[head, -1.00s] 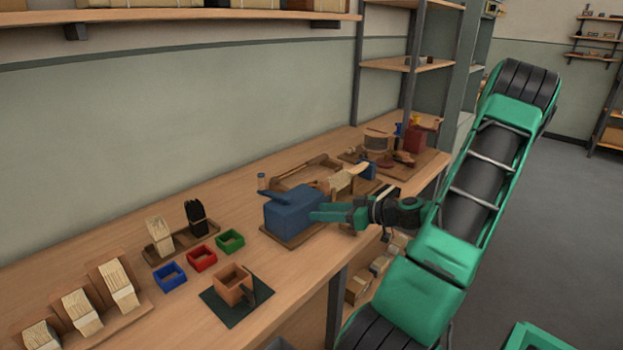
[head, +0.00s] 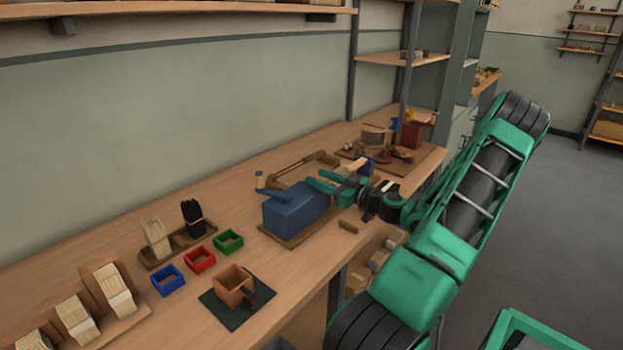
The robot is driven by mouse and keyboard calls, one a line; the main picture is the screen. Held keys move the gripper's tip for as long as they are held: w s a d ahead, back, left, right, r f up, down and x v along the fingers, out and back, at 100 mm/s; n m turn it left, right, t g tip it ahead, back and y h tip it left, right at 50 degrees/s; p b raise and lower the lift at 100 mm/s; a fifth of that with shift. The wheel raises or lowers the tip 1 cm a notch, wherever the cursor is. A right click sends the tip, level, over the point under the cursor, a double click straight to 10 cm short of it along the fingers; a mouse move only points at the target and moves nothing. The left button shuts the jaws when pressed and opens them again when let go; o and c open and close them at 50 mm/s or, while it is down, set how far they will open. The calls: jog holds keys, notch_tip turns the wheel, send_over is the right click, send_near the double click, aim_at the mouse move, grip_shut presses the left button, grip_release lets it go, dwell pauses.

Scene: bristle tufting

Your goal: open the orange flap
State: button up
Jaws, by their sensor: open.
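An orange-brown box (head: 233,284) stands on a dark green mat (head: 225,312) near the bench's front edge. A dark brown piece (head: 262,291) is at its right side; I cannot tell whether this is a flap, and no other orange flap can be made out. My gripper (head: 325,188) is open, well beyond the box to the upper right. Its green fingers are beside the right end of a blue block-shaped device (head: 296,211) with a crank-like handle. I see nothing held between the fingers, but the view there is small and partly hidden.
Bare bench shows at the front between mat and blue device.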

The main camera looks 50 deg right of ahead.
jog(key=shift+w+a, duration=0.1)
jog(key=shift+w, duration=1.15)
jog(key=shift+c, duration=0.5)
grip_shut()
